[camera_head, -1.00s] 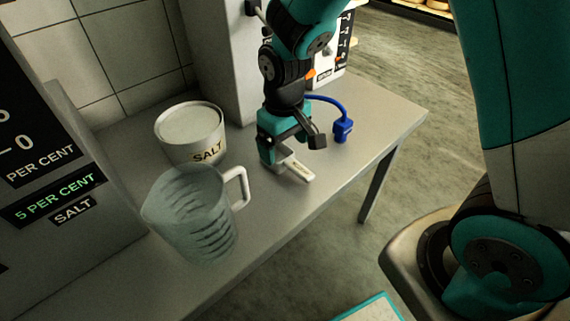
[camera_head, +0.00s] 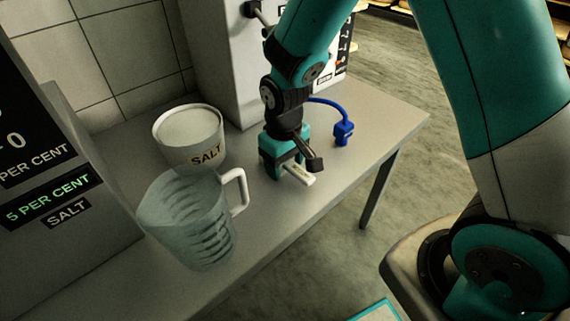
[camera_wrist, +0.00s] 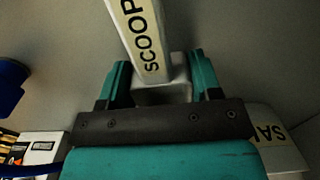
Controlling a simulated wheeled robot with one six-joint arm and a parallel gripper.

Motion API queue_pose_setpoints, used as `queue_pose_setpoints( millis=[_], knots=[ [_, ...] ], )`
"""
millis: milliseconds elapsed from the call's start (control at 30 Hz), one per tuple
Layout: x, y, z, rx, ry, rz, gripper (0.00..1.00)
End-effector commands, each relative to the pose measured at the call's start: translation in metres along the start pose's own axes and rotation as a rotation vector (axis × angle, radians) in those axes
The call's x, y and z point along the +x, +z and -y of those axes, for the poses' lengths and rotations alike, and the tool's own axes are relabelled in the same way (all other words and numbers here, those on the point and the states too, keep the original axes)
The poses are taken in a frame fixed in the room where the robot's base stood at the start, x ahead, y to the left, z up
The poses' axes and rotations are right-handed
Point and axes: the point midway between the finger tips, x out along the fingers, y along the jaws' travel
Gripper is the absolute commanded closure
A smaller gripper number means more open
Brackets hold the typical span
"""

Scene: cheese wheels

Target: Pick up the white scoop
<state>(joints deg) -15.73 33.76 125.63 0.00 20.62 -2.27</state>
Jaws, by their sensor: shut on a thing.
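The white scoop (camera_head: 301,176) is at my gripper, low over the grey table; its handle sticks out toward the table's front edge. In the wrist view the scoop's labelled handle (camera_wrist: 142,38) runs up the picture, and its pale body lies between the two teal fingers. My gripper (camera_head: 277,173), also in the wrist view (camera_wrist: 161,82), is shut on the scoop. The fingers hide part of the scoop in the head view. I cannot tell whether the scoop touches the table.
A white salt tub (camera_head: 190,150) and a clear measuring jug (camera_head: 190,222) with a white handle stand left of my gripper. A blue object (camera_head: 343,133) with a blue cord is at the right. A grey machine (camera_head: 222,65) stands behind. The table's right end (camera_head: 385,120) is clear.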

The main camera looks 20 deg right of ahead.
Motion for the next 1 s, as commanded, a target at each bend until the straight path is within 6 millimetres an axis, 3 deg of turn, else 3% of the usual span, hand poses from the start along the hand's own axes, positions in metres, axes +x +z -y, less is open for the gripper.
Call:
queue_pose_setpoints(
  millis=[267, 467, 1000],
  knots=[
    [-0.003, 0.0, 0.0, 0.0, 0.0, -0.001, 0.65],
    [-0.023, -0.001, 0.0, 0.0, 0.0, -0.004, 0.65],
    [-0.166, -0.001, 0.0, 0.0, 0.0, -0.006, 0.65]
  ],
)
